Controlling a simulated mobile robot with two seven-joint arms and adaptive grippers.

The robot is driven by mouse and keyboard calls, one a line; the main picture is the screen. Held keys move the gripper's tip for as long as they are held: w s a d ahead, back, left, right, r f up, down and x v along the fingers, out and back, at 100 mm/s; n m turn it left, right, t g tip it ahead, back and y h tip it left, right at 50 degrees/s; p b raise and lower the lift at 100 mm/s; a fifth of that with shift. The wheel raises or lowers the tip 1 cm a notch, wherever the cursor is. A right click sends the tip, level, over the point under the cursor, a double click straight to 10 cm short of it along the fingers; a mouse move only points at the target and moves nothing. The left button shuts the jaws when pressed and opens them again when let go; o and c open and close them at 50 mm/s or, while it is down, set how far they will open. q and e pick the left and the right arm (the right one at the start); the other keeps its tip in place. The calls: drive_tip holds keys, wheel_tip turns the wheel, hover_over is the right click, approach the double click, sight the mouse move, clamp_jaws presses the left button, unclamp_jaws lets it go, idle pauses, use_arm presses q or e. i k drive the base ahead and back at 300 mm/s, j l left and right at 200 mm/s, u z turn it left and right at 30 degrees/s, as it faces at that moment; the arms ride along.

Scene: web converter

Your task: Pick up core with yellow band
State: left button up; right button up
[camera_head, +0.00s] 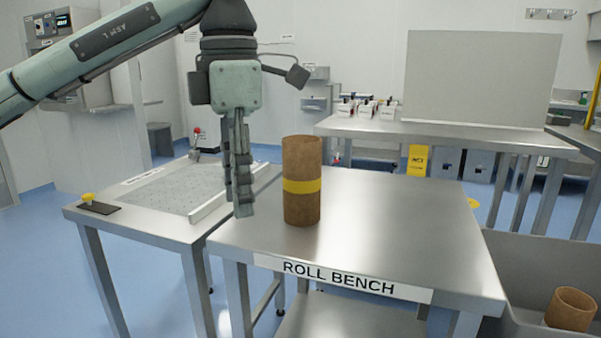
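A brown cardboard core with a yellow band (302,208) stands upright on the roll bench (390,230), near the bench's left side. The yellow band goes around its middle. My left gripper (240,206) points down just left of the core, with a narrow gap between them in the picture. Its fingers overlap edge-on from this angle, so their opening is hidden. Nothing shows between them. My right gripper is not in view.
A perforated-top table (190,225) with a yellow button (88,198) adjoins the bench on the left. Another brown core (570,309) stands in a grey bin (530,255) at the lower right. The bench's right half is clear. A back table (450,132) holds small white boxes and a panel.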

sight(302, 153)
drive_tip(key=i+j+z, duration=0.6)
drive_tip(key=i, duration=0.2)
